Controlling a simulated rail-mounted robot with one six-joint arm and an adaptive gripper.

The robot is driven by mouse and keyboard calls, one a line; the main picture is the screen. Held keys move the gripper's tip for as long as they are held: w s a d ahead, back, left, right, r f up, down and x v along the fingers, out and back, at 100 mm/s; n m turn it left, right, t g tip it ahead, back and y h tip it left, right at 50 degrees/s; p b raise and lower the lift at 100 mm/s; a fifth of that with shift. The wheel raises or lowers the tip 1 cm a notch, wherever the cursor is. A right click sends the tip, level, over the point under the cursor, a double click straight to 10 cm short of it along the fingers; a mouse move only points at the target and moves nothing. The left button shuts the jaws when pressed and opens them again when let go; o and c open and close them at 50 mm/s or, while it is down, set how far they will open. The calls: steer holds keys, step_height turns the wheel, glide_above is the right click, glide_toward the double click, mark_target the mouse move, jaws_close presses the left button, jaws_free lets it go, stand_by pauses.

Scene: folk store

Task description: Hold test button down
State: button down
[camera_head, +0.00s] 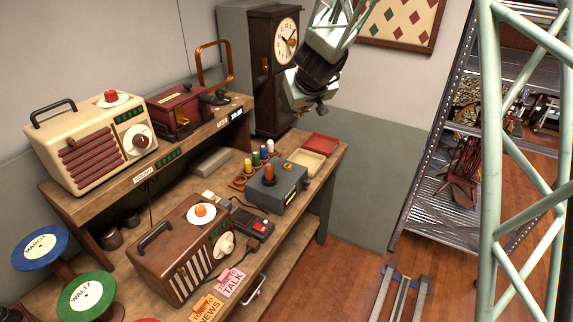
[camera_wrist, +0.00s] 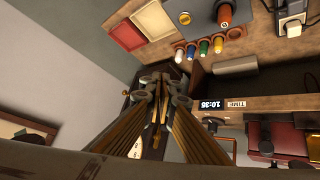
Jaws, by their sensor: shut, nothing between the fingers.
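No button with a readable "test" label shows. A grey box (camera_head: 277,188) with an orange knob (camera_head: 269,171) stands on the bench; the knob also shows in the wrist view (camera_wrist: 225,15). A dark device with a small red part (camera_head: 261,227) lies left of it. My gripper (camera_head: 310,110) hangs in the air above the back right of the bench, in front of the tall clock. In the wrist view my gripper (camera_wrist: 158,92) has its fingers together and empty. It appears apart from every object.
A tall wooden clock (camera_head: 265,60) stands behind the bench. The shelf holds a cream radio (camera_head: 70,160) and a burgundy box (camera_head: 178,112). A brown radio (camera_head: 165,255), coloured spools (camera_head: 255,158) and a red tray (camera_head: 320,145) occupy the bench. Metal shelving (camera_head: 435,165) stands right.

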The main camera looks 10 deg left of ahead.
steer(key=w+a+f+h+p, duration=0.2)
steer(key=w+a+f+p, duration=0.1)
steer(key=w+f, duration=0.35)
steer(key=n+h+p, duration=0.1)
steer(key=h+p, duration=0.1)
steer(key=p, duration=0.2)
glide_above(286, 166)
step_height(286, 166, down, 10)
steer(key=shift+f+b, duration=0.15)
steer(key=shift+b, duration=0.2)
stand_by(0.4)
steer(key=shift+f+b, duration=2.95)
steer(key=shift+b, duration=0.6)
steer(key=shift+f+b, duration=0.3)
steer(key=shift+f, duration=1)
